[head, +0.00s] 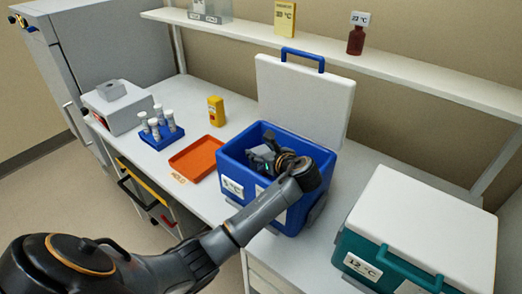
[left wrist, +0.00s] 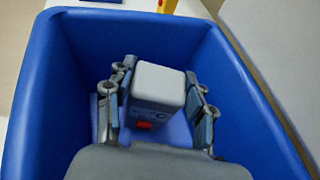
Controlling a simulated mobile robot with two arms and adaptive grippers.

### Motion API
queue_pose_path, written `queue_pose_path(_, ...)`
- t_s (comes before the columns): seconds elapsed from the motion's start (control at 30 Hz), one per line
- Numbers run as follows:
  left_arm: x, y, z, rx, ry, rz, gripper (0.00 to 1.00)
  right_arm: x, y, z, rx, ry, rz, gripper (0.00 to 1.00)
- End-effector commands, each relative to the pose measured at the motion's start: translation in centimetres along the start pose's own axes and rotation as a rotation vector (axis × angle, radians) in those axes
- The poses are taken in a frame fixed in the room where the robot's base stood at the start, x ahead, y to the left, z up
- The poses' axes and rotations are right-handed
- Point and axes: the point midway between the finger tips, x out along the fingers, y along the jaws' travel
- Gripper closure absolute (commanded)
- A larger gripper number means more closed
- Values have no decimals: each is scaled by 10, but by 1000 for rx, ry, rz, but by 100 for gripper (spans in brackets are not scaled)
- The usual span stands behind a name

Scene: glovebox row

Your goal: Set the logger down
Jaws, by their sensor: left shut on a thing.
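My left gripper (head: 262,160) reaches down into the open blue cooler (head: 285,215), which has a "5 °C" label on its front. In the left wrist view, the gripper (left wrist: 157,100) is shut on the logger (left wrist: 158,82), a small pale grey box with a dark-lettered face and a red spot. One finger is on each side of it. The logger is inside the blue walls, over a lighter blue patch; I cannot tell whether it touches the bottom. In the head view my arm and the cooler wall hide it. My right gripper is out of view.
The cooler's white lid (head: 305,95) stands open behind it. An orange tray (head: 196,158), a blue rack of vials (head: 161,135) and a yellow container (head: 216,111) are on the bench to the left. A closed teal cooler (head: 375,245) labelled "12 °C" stands at right.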

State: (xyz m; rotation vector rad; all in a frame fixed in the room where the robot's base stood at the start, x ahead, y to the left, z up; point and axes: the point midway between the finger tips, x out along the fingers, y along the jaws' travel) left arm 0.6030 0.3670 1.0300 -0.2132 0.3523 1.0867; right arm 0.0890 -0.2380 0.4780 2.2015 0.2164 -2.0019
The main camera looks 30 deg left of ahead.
Motion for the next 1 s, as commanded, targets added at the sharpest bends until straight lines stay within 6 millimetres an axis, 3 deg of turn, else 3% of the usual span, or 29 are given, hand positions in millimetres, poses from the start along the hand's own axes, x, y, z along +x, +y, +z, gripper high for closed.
queue_pose_path(0.27,0,0,0,-1,-1,-1,100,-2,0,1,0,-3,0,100)
queue_pose_path(0.3,1,0,-2,-1,-1,-1,44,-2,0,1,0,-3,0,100)
queue_pose_path(0.4,1,0,-2,-1,-1,-1,24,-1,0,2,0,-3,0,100)
queue_pose_path(0.8,-1,0,1,-2,-1,-1,23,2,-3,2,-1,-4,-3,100)
queue_pose_path(1.0,-33,-1,0,-4,1,-4,23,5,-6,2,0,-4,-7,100)
